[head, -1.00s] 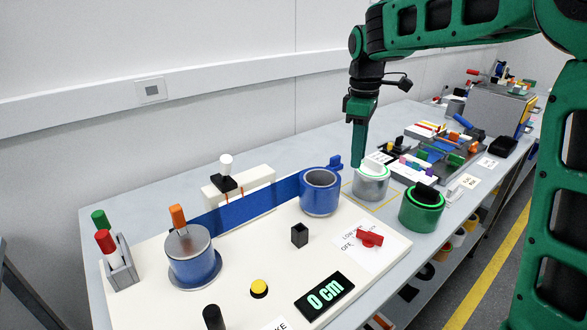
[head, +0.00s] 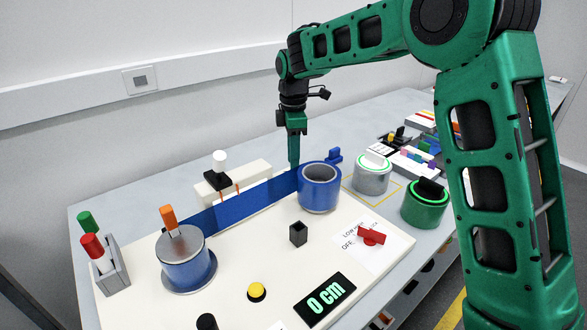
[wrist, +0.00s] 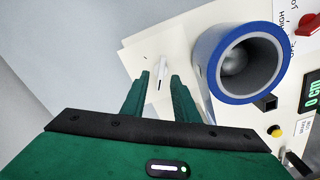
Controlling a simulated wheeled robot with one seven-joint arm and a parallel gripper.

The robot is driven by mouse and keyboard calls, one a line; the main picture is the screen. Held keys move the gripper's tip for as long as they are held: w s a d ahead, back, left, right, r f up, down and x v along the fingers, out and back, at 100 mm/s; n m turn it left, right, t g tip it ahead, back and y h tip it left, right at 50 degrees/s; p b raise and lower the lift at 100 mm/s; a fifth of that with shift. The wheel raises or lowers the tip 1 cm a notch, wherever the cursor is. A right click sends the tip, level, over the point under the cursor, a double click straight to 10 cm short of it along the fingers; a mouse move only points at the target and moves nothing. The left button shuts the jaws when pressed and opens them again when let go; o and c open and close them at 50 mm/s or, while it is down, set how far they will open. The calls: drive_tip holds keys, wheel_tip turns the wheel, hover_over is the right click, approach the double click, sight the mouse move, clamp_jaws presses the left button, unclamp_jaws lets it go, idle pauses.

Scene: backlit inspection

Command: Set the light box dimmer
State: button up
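A red knob (head: 371,237) sits on a white label (head: 378,252) at the right of the cream board. LOW and OFF show beside it in the head view, and HIGH shows near the red knob (wrist: 309,22) in the wrist view. No other dimmer is clear to me. My gripper (head: 294,166) points down behind the blue roll (head: 319,200), left of and beyond the knob. In the wrist view, my gripper (wrist: 160,88) has its fingers apart, with a thin pale upright piece seen between them. I cannot tell whether they touch it.
A blue strip (head: 235,205) runs from the blue roll to a spool (head: 185,262) at the left. A pale block (head: 262,172) stands behind it. A black post (head: 298,233), yellow button (head: 257,291) and "0 cm" display (head: 325,299) lie in front. Grey (head: 371,180) and green (head: 425,214) rolls stand right.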

sight(293, 175)
drive_tip(key=shift+f, duration=1.8)
drive_tip(key=shift+c, duration=0.6)
drive_tip(key=c, duration=0.6)
clamp_jaws()
